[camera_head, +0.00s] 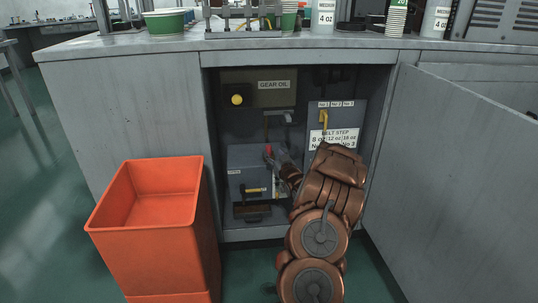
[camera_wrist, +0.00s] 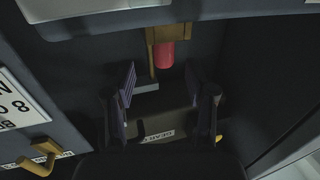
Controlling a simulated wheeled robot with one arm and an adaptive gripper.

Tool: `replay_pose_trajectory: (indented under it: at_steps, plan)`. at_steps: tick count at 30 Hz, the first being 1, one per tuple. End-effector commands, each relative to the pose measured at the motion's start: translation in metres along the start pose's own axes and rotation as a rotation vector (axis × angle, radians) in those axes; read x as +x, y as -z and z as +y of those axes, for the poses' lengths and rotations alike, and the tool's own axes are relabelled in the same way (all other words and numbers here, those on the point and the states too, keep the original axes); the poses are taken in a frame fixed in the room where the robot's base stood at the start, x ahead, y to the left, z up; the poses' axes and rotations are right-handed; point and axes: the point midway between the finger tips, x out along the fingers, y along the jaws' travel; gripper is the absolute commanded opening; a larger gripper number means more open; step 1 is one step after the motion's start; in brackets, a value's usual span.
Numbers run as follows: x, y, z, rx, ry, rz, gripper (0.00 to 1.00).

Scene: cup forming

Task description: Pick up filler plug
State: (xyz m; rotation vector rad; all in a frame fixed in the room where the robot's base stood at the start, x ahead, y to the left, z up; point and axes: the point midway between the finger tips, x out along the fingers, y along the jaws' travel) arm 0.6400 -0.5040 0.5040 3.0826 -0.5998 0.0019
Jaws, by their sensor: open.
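The red filler plug (camera_wrist: 165,55) sits at the end of a brass-coloured fitting (camera_wrist: 168,34) near the top middle of the wrist view. In the head view a small red spot that looks like the plug (camera_head: 268,150) shows inside the open cabinet, at the tip of my arm. My gripper (camera_wrist: 164,88) is open, with one finger on each side of the gap and nothing between the tips. The plug appears just past the fingertips, roughly in line with the gap; I cannot tell whether they touch. In the head view my gripper (camera_head: 276,158) is small and partly dark.
A panel with a yellow lever (camera_head: 323,119) is close on the right. The open cabinet door (camera_head: 455,165) bounds the right side. An orange bin (camera_head: 150,245) stands in front at the left.

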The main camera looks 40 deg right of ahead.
Motion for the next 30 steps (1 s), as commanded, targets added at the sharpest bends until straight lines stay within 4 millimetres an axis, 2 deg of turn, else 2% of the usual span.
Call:
replay_pose_trajectory:
  at_steps: [15,26,30]
  plan:
    - [0.047,0.0,-0.002,-0.001,-0.003,0.001,0.55]
    - [0.052,0.001,-0.002,0.001,-0.004,-0.001,0.55]
    - [0.052,0.001,-0.002,0.001,-0.004,-0.001,0.43]
